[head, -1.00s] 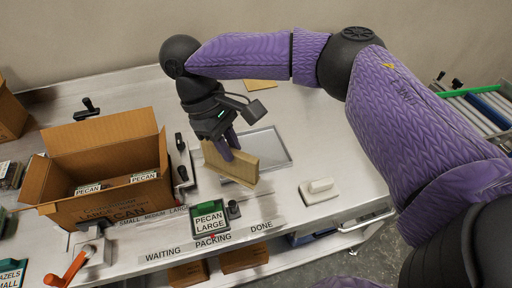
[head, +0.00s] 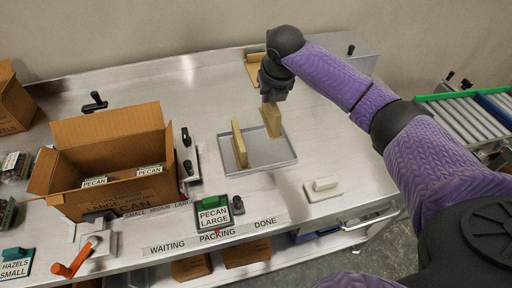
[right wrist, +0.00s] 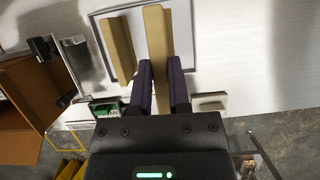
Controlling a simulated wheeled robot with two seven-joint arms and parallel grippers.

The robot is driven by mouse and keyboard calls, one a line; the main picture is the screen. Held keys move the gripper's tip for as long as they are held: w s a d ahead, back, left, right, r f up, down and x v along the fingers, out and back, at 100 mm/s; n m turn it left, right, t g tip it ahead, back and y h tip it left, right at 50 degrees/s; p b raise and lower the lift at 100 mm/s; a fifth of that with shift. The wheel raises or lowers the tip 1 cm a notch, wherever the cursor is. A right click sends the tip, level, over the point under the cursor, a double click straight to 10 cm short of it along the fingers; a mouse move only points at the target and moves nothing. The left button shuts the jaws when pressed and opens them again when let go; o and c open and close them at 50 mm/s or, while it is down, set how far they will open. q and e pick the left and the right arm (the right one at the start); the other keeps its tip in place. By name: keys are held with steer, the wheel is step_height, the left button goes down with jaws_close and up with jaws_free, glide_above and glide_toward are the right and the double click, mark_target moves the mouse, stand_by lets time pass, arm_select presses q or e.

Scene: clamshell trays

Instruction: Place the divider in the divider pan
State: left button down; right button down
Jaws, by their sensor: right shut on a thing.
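My right gripper (head: 270,98) is shut on a tan divider (head: 271,122), held upright over the back part of the grey divider pan (head: 270,166). In the right wrist view, this held divider (right wrist: 157,40) runs out between the two dark fingers (right wrist: 160,88). I cannot tell whether its lower edge touches the pan floor. A second tan divider (head: 239,145) stands at the pan's left side; it also shows in the right wrist view (right wrist: 117,50), left of the held one and apart from it. My left gripper is not in view.
A tan board (head: 253,70) lies behind the gripper, partly hidden. An open carton (head: 110,185) stands left of the pan.

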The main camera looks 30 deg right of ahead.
mark_target(277, 108)
step_height(277, 108, down, 10)
steer(key=b, duration=0.3)
steer(key=shift+d+f, duration=0.1)
steer(key=shift+d, duration=0.05)
steer(key=c, duration=0.6)
jaws_free()
steer(key=shift+r, duration=0.2)
steer(key=p+v, duration=0.4)
steer(key=v, duration=0.7)
steer(key=shift+s, duration=0.1)
steer(key=shift+s+r+p, duration=0.15)
steer(key=shift+r+p, duration=0.2)
